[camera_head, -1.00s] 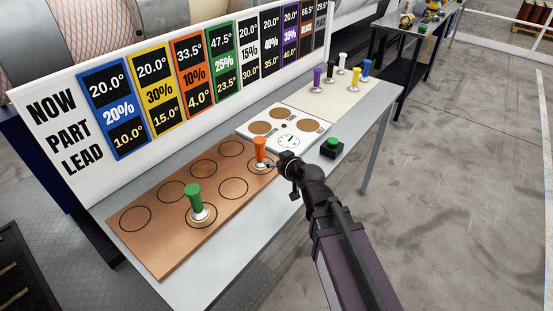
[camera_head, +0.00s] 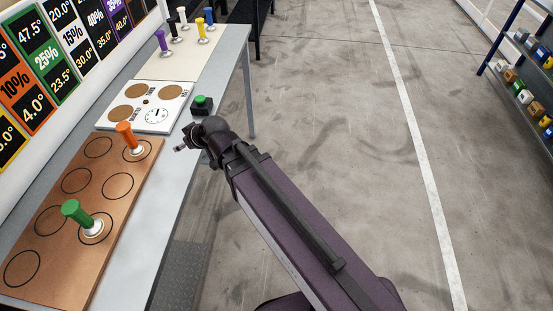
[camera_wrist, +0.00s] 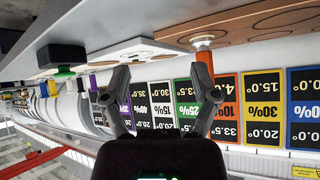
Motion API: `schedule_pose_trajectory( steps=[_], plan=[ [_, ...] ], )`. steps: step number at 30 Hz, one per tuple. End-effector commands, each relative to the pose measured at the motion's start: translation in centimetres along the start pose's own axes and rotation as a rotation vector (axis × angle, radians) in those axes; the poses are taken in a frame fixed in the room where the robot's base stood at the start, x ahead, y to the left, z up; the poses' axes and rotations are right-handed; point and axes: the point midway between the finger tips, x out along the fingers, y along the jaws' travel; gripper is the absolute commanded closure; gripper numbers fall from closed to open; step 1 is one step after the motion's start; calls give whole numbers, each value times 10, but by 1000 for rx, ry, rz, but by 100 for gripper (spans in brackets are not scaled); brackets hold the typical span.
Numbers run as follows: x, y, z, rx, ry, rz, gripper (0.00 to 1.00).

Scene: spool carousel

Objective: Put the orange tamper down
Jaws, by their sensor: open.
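The orange tamper (camera_head: 126,136) stands upright in a ring at the far right corner of the copper-coloured board (camera_head: 110,200). My gripper (camera_head: 181,149) is to the right of it, apart from it and empty. In the wrist view, which is upside down, my gripper (camera_wrist: 160,88) has its two fingers spread wide with nothing between them. There the orange tamper (camera_wrist: 203,42) shows beyond the right finger, which hides part of its handle. The green tamper (camera_head: 78,214) stands in a nearer ring on the same board.
A white panel (camera_head: 165,124) with brown discs and a dial lies behind the board. A green-topped black button box (camera_head: 202,105) is close behind my gripper. Several other tampers, one purple (camera_head: 161,41), stand on a cream mat farther back. Open floor lies to the right.

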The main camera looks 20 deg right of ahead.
Motion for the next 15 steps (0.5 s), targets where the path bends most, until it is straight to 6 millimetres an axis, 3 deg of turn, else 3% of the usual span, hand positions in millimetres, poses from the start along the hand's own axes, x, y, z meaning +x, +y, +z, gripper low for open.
schedule_pose_trajectory(
  steps=[3, 9, 15],
  plan=[
    [-16, 37, 36, 84, -146, 45, 23],
    [-55, 90, 99, 258, -398, 145, 23],
    [-103, 130, 156, 448, -624, 266, 23]
  ],
)
